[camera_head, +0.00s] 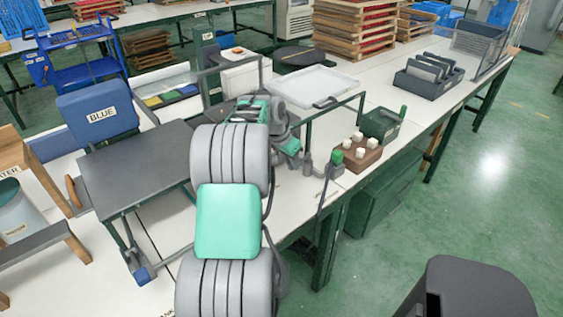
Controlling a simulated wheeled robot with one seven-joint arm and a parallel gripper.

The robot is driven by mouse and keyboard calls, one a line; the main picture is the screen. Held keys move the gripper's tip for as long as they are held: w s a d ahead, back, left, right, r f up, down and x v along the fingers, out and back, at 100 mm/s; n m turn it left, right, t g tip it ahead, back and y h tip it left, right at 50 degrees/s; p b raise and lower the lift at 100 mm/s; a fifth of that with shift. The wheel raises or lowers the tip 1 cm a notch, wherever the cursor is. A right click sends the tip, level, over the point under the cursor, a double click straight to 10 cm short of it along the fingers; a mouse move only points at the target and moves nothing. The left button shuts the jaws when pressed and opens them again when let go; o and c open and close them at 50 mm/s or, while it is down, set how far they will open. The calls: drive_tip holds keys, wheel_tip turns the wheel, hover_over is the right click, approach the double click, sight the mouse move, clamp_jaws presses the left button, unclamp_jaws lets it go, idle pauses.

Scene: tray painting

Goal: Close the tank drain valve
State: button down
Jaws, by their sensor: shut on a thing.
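A blue tank (98,112) labelled BLUE stands at the left behind a dark flat panel. I cannot pick out its drain valve with certainty; a small blue part (143,274) sits low at the panel's front leg. My arm reaches up through the middle, and its end, my gripper (291,148), is partly hidden behind my own links above the white table. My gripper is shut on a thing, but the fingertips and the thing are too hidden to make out.
A white tray (312,85) lies on a green frame behind my arm. To its right are a brown block with white knobs (360,152), a green box (381,124) and a dark rack (429,76). Wooden frames (355,30) are stacked behind. The floor at right is mostly clear.

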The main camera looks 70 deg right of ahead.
drive_tip(key=shift+w+d+m, duration=0.15)
drive_tip(key=shift+m, duration=0.25)
drive_tip(key=c, duration=1.3)
unclamp_jaws()
drive_tip(key=shift+w, duration=0.1)
drive_tip(key=v, duration=0.8)
drive_tip(key=shift+d, duration=0.1)
drive_tip(key=shift+f, duration=0.1)
drive_tip(key=shift+w, duration=0.15)
